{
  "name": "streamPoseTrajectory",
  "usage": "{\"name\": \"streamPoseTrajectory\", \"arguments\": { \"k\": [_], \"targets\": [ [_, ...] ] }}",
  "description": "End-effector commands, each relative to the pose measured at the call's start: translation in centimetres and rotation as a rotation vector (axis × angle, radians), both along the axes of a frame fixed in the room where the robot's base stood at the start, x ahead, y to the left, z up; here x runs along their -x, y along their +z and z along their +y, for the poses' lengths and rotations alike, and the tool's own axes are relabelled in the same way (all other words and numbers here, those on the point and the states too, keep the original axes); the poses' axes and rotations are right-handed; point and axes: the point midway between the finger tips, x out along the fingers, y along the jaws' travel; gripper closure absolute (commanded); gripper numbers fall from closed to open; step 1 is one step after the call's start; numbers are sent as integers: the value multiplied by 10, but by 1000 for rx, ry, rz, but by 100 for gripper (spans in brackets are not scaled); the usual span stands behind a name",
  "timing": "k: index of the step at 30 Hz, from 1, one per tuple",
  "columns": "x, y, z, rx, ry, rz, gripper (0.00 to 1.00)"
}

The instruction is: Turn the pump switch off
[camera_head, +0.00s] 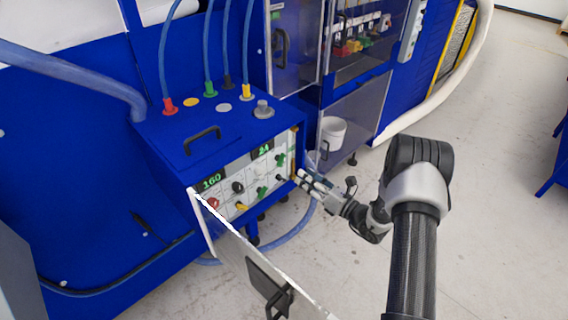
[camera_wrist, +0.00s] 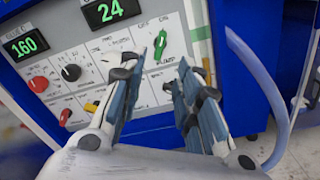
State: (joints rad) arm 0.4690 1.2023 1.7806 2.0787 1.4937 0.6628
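The control panel (camera_head: 248,175) on the blue cabinet carries several knobs and switches; it also fills much of the wrist view (camera_wrist: 75,95). A green switch (camera_wrist: 160,44), its lever near upright, sits at the panel's upper right; the head view shows it too (camera_head: 281,160). Its label is too blurred to read surely. Another green switch (camera_head: 262,191) sits lower. A small dark knob (camera_wrist: 167,87) shows between my fingers. My gripper (camera_head: 303,178) is open and empty in front of the panel's right side. In the wrist view its fingers (camera_wrist: 157,75) stand apart, below the upper green switch.
An open door panel (camera_head: 255,262) with a black handle juts out in front of the cabinet. A blue hose (camera_wrist: 262,85) curves down at the right. A white bucket (camera_head: 333,130) stands behind the gripper. The floor at the right is clear.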

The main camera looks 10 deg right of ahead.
Motion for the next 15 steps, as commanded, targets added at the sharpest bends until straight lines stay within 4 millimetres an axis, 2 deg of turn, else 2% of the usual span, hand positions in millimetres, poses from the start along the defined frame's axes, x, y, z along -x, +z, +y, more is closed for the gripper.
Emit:
{"name": "streamPoseTrajectory", "arguments": {
  "k": [9, 15],
  "targets": [
    [-58, -1, 40, 2, 3, -2, 69],
    [-82, -1, 56, 1, 2, -1, 69]
  ]
}}
